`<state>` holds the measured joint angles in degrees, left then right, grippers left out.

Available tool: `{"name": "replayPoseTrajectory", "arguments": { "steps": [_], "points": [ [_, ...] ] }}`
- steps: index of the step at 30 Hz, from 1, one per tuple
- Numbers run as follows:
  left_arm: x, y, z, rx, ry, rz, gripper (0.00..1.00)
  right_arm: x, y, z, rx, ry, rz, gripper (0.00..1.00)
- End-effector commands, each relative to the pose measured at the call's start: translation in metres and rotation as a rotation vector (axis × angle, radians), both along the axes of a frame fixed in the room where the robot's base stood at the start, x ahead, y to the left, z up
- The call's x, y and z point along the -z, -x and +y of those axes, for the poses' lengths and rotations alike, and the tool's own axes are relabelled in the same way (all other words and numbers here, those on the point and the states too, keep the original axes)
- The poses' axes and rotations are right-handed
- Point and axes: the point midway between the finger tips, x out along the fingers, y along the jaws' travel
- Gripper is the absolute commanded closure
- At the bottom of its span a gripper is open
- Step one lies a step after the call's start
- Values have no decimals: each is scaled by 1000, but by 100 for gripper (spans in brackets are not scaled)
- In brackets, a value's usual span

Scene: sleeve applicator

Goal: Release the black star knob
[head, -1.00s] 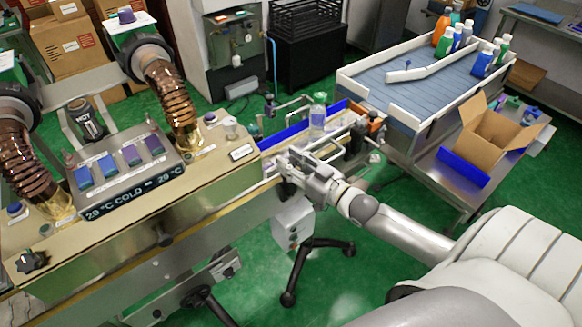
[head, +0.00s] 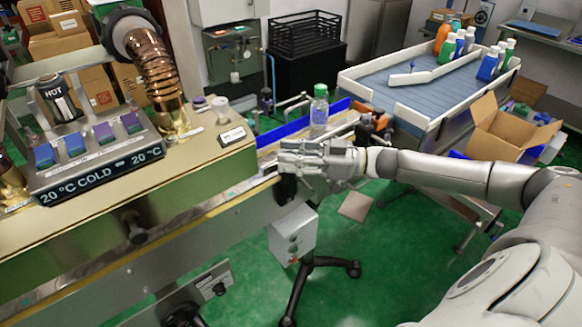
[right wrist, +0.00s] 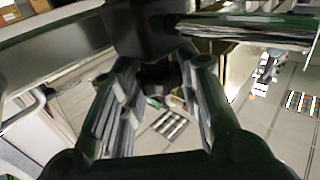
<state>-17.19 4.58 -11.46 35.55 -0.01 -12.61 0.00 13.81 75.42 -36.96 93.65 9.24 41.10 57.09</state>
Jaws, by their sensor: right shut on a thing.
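My right gripper (head: 290,162) reaches in from the right to the conveyor's near side rail, just past the end of the sleeve machine. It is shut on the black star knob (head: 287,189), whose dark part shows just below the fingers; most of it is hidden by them. In the right wrist view the two fingers (right wrist: 157,78) stand on either side of a dark body (right wrist: 147,35); the exact contact is hard to make out. My left gripper is not in view.
A clear bottle with a green cap (head: 319,108) stands on the conveyor behind the gripper. The machine housing (head: 215,165) is close on the left. A grey control box (head: 293,234) on a stand is below. A bottle-holding table (head: 430,95) and open carton (head: 500,130) lie right.

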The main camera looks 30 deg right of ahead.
Motion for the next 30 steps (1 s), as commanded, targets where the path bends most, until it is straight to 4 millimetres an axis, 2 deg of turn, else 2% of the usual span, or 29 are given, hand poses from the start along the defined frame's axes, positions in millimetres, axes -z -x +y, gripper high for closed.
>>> {"name": "replayPoseTrajectory", "arguments": {
  "steps": [1, 6, 23, 24, 29, 30],
  "points": [
    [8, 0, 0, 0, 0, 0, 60, 3, -1, -1, -17, 1, -3, 93],
    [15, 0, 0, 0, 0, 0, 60, 1, -1, -1, -63, 0, -1, 93],
    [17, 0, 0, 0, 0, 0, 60, -1, -1, 0, -89, -3, -1, 93],
    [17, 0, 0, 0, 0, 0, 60, -1, -1, 0, -89, -3, -1, 68],
    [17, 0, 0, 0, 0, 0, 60, -1, -1, 0, -89, -2, -2, 47],
    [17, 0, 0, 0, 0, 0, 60, -1, -1, 0, -89, -3, -1, 46]
  ]
}}
